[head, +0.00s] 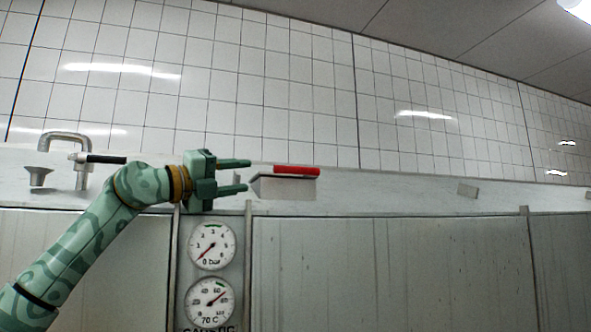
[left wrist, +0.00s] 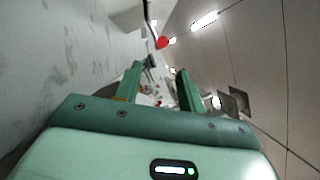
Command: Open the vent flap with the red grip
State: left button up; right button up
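The vent flap (head: 285,189) is a grey plate low on the white wall ledge, with a red grip (head: 296,170) along its top edge. My left gripper (head: 249,175) is open and empty, its two fingers pointing right just left of the flap and red grip. In the left wrist view the red grip (left wrist: 162,42) shows as a small red end beyond the open fingers of my left gripper (left wrist: 160,75). I cannot tell from the head view how far apart in depth they are. My right gripper is not in view.
Two round gauges, the upper one (head: 212,246) and the lower one (head: 209,303), sit on a panel below my left gripper. A metal tap (head: 68,140) stands on the left. The tiled wall above is clear.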

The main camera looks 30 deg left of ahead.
aim_at(283, 171)
pick_arm(q)
jog(key=p+x, duration=0.3)
jog(key=x, duration=0.3)
jog(key=p+x, duration=0.3)
jog(key=x, duration=0.4)
jog(key=shift+d+r, duration=0.2)
jog(key=shift+r, duration=0.05)
jog(key=shift+w+d+p, duration=0.15)
jog(key=shift+w+p, duration=0.2)
jog(key=shift+w, duration=0.2)
jog(key=shift+f, duration=0.1)
grip_shut()
